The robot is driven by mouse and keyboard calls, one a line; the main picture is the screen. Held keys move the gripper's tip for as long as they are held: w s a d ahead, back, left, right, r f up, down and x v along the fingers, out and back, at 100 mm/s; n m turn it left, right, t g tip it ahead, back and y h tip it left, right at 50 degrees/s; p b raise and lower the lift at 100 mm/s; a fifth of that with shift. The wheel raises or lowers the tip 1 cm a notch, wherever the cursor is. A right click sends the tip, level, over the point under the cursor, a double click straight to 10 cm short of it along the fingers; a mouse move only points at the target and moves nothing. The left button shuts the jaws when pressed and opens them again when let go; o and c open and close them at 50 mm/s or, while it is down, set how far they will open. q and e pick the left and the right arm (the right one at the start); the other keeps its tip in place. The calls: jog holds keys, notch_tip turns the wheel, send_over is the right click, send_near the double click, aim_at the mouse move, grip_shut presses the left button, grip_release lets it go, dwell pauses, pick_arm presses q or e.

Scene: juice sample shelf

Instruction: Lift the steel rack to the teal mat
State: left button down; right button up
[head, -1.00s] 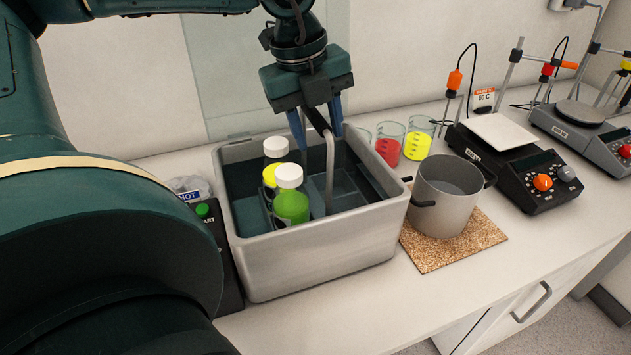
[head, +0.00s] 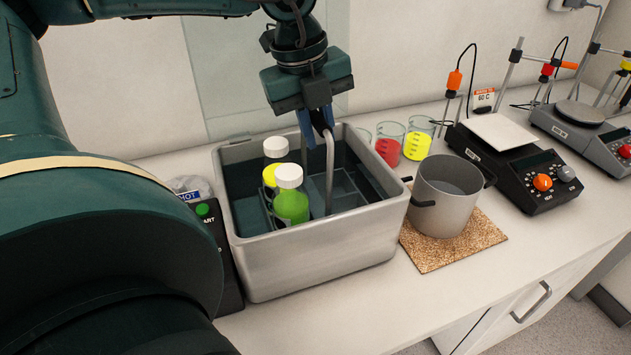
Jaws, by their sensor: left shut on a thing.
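The steel rack shows mainly by its bent upright handle (head: 330,165), which rises out of the grey bath tub (head: 320,256). A green bottle with a white cap (head: 291,205) and a yellow-labelled bottle with a white cap (head: 270,176) stand in the tub beside the handle, seemingly in the rack. The rack's lower part is hidden by the tub wall and bottles. My left gripper (head: 318,128) points down above the tub, its blue fingers shut on the top of the rack handle. My right gripper is not in view. I see no teal mat.
A steel pot (head: 447,200) stands on a cork mat (head: 440,255) right of the tub. Beakers with red (head: 387,150) and yellow liquid (head: 418,140) stand behind it. Hotplates (head: 510,160) stand farther right. A dark control box with a green button (head: 203,211) adjoins the tub's left.

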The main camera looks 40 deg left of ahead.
pick_arm(q)
jog(key=shift+r, duration=0.2)
jog(key=shift+w+r, duration=0.1)
jog(key=shift+r, duration=0.45)
notch_tip(320, 180, up, 27)
jog(key=p, duration=0.1)
jog(key=shift+f, duration=0.15)
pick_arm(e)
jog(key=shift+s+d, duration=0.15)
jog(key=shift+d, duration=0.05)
pick_arm(q)
jog(key=shift+p, duration=0.3)
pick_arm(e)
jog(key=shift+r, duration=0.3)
